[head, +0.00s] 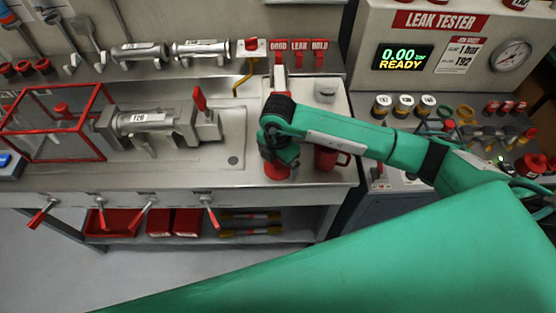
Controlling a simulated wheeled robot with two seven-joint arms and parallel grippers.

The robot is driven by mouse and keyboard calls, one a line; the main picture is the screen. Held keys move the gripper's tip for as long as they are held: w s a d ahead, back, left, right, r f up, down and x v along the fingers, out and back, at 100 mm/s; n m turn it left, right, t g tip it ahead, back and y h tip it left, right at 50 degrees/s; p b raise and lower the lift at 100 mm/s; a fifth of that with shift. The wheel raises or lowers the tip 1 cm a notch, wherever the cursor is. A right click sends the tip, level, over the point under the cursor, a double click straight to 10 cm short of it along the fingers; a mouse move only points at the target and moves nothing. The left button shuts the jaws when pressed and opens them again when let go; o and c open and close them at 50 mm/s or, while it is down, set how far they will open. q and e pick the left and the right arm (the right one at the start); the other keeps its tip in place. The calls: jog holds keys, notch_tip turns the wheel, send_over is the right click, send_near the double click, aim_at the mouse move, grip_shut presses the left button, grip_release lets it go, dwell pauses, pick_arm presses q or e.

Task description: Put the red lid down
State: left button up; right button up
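My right gripper (277,158) points down over the right end of the steel bench. A red round thing (277,172) shows directly under it, partly covered by the gripper; it may be the red lid, but its shape is too hidden to tell. The fingertips are hidden, so I cannot tell whether they grip it or whether it touches the bench. A red mug-like container (331,158) with a handle stands just right of the gripper, partly behind my arm. My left gripper is not in view.
A clamped steel pipe piece (150,122) and a red wire frame (58,155) stand on the steel bench (232,125) to the left. The leak tester (450,85) is at the right. Red-handled levers (209,212) jut from the bench front.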

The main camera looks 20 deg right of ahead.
jog(key=shift+r, duration=0.1)
jog(key=shift+r, duration=0.2)
notch_tip(320, 180, up, 12)
jog(key=b, duration=0.2)
jog(key=shift+f+b, duration=0.15)
jog(key=shift+b, duration=0.25)
